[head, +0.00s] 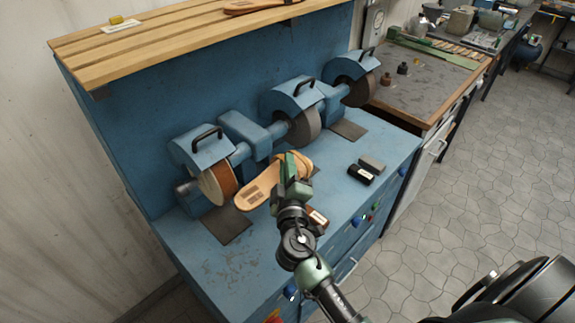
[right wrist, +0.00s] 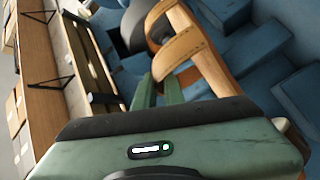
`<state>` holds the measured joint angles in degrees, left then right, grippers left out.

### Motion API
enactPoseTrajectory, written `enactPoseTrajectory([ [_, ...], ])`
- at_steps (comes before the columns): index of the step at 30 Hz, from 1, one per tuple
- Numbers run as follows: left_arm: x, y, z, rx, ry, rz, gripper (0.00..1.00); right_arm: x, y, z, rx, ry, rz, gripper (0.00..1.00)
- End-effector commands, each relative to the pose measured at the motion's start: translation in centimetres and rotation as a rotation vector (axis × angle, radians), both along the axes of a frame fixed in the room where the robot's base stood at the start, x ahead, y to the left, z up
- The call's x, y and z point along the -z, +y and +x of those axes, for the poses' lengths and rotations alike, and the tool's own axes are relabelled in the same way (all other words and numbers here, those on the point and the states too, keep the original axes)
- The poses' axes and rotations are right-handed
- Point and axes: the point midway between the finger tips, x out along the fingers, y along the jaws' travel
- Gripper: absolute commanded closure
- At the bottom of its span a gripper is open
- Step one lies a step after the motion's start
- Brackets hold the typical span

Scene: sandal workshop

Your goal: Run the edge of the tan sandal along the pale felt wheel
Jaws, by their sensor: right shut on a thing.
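The tan sandal (head: 262,191) is held in my right gripper (head: 290,172), above the blue bench. One end points left toward the leftmost wheel (head: 218,184), close to its rim; I cannot tell whether they touch. That wheel has a pale side face and an orange-brown rim. The middle wheel (head: 305,125) and far wheel (head: 361,91) look grey to brownish; I cannot tell for certain which wheel is felt. In the right wrist view the green fingers (right wrist: 160,92) are at the sandal's strap (right wrist: 178,50), partly hidden by the gripper body. My left gripper is not in view.
Blue guards and motor housings (head: 243,133) stand behind the wheels. A black-and-grey block pair (head: 361,174) lies on the bench to the right. A small brown object (head: 318,217) is near my right wrist. A slatted wooden shelf (head: 190,35) overhangs the back.

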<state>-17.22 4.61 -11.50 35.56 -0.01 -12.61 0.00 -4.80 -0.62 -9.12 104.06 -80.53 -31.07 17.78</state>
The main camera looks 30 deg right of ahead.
Motion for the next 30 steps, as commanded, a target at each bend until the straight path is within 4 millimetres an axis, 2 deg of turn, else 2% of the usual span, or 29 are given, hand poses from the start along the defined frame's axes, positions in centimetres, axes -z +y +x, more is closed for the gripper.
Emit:
enactPoseTrajectory([
  [11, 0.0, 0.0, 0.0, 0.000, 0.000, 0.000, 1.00, -0.1, 0.1, 0.0, -0.001, -0.003, 0.000, 1.00],
  [30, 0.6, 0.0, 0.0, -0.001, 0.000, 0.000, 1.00, -0.3, 1.8, -0.7, -0.002, -0.003, 0.002, 1.00],
])
